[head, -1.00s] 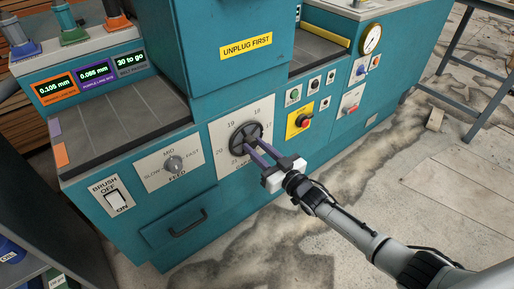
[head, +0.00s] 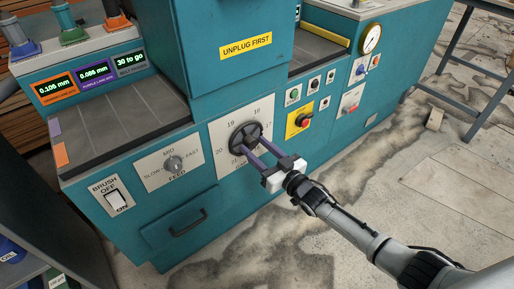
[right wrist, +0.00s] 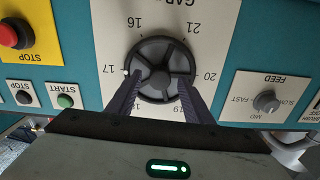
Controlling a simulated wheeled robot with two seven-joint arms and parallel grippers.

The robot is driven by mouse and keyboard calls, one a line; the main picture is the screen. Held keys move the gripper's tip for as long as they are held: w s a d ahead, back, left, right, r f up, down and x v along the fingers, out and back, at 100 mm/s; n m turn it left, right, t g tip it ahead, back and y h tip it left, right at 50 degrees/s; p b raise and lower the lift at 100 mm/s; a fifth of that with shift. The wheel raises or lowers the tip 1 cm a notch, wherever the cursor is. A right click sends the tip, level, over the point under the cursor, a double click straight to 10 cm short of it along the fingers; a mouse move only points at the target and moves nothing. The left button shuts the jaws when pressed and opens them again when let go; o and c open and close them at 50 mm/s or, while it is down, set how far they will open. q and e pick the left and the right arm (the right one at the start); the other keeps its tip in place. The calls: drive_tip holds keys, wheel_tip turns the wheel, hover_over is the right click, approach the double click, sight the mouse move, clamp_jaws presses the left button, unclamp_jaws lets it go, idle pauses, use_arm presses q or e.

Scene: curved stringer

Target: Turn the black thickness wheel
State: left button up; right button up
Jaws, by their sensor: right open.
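The black thickness wheel (head: 246,136) is a spoked handwheel on a white numbered plate (head: 222,133) on the front of the teal machine. In the right wrist view the wheel (right wrist: 160,70) fills the middle, with numbers around it. My right gripper (head: 254,144) is open at the wheel. In the right wrist view its two purple-grey fingers (right wrist: 156,82) are spread, one near the left and one near the right side of the rim. I cannot tell whether they touch it. My left gripper is not in view.
A feed knob (head: 173,163) and brush switch (head: 115,198) are left of the wheel. A red stop knob on a yellow plate (head: 300,119) and small buttons are to the right. A drawer handle (head: 188,224) projects below. Open floor lies right of the machine.

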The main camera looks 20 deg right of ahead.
drive_tip(key=p+v, duration=0.2)
drive_tip(key=v, duration=0.8)
